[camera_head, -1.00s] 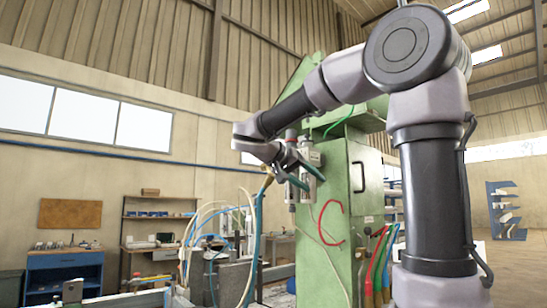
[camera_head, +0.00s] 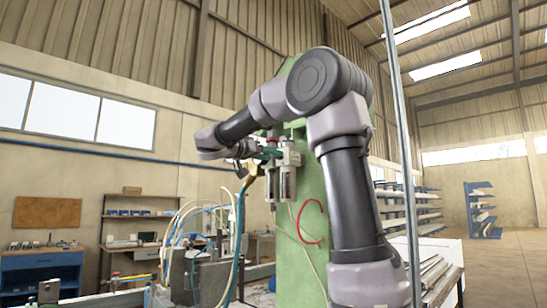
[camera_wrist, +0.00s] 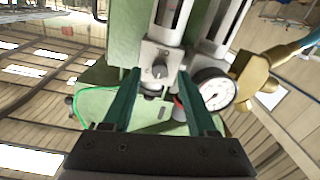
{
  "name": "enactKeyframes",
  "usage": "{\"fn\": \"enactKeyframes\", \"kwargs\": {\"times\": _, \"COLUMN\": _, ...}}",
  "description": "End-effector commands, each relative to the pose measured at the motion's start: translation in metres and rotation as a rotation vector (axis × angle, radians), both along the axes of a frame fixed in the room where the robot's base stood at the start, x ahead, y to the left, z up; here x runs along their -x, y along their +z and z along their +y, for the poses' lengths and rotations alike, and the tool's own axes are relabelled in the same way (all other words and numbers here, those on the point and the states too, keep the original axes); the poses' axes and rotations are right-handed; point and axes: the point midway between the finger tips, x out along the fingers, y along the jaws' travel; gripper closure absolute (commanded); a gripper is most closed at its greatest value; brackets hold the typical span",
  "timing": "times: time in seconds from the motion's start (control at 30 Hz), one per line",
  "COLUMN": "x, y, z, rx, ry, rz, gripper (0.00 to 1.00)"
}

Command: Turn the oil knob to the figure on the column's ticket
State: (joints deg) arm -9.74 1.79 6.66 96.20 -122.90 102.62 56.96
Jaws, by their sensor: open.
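The green column (camera_head: 312,195) stands mid-picture in the head view, partly behind my arm. Two units with clear bowls (camera_head: 287,182) hang on its left side. In the head view my gripper (camera_head: 264,153) is beside the tops of the units. I see no readable ticket figure.
A round pressure gauge (camera_wrist: 213,91) and a brass fitting (camera_wrist: 252,78) are close to the right finger in the wrist view. Blue and white hoses (camera_head: 238,235) rise left of the column. A thin upright pole (camera_head: 402,130) stands right of my arm.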

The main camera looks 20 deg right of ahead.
Motion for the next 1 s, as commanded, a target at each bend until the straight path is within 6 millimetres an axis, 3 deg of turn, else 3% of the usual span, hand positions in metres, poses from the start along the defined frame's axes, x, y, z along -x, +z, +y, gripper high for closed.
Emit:
{"fn": "enactKeyframes", "kwargs": {"times": 0.17, "x": -0.006, "y": 0.0, "z": -0.015, "rx": 0.0, "ry": -0.001, "rz": 0.0, "gripper": 0.42}}
{"fn": "enactKeyframes", "kwargs": {"times": 0.47, "x": -0.007, "y": 0.0, "z": -0.017, "rx": 0.0, "ry": 0.0, "rz": 0.0, "gripper": 0.42}}
{"fn": "enactKeyframes", "kwargs": {"times": 0.53, "x": -0.007, "y": 0.0, "z": -0.017, "rx": 0.0, "ry": 0.0, "rz": 0.0, "gripper": 0.61}}
{"fn": "enactKeyframes", "kwargs": {"times": 0.63, "x": -0.007, "y": 0.0, "z": -0.017, "rx": 0.0, "ry": 0.0, "rz": 0.0, "gripper": 0.99}}
{"fn": "enactKeyframes", "kwargs": {"times": 1.0, "x": -0.007, "y": 0.0, "z": -0.017, "rx": 0.011, "ry": 0.001, "rz": 0.032, "gripper": 1.0}}
